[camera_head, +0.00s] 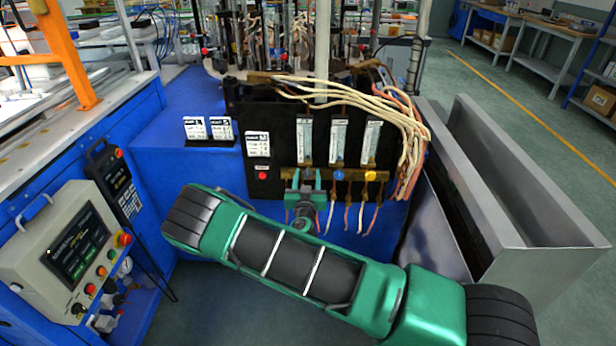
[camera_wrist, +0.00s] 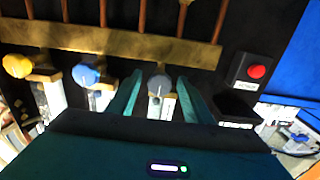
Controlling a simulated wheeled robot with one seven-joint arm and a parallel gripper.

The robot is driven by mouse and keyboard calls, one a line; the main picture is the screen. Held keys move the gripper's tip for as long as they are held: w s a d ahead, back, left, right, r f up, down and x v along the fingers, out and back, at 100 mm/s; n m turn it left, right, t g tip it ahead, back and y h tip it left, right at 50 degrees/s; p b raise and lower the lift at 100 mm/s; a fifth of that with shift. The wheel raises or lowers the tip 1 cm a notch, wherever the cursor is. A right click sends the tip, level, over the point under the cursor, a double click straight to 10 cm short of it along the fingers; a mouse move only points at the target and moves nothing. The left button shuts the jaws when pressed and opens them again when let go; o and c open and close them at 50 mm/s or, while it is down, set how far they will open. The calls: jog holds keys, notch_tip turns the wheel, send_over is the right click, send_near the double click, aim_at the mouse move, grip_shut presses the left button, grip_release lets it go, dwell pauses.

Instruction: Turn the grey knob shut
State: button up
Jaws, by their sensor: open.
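The grey knob (camera_wrist: 159,86) shows in the wrist view, below the brass manifold bar (camera_wrist: 110,42). My gripper (camera_wrist: 160,80) is open, with one green finger on each side of the knob. I cannot tell whether the fingers touch it. In the head view my gripper (camera_head: 305,182) is at the left part of the black panel (camera_head: 277,115) and hides the grey knob. A blue knob (camera_head: 339,174) and a yellow knob (camera_head: 370,176) sit to its right on the same bar. In the wrist view the blue knob (camera_wrist: 86,75) and yellow knob (camera_wrist: 17,66) are to its left.
A red button (camera_head: 262,175) is left of my gripper on the panel. Pale hoses (camera_head: 375,97) hang at the panel's right side. A metal trough (camera_head: 520,240) stands at right. A control box (camera_head: 75,245) stands at left.

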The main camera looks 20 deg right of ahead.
jog(key=shift+w+d, duration=0.1)
jog(key=shift+w, duration=0.25)
jog(key=shift+c, duration=0.4)
jog(key=c, duration=1)
jog(key=shift+o, duration=0.3)
jog(key=shift+n, duration=0.4)
jog(key=o, duration=1)
jog(key=shift+s, duration=0.1)
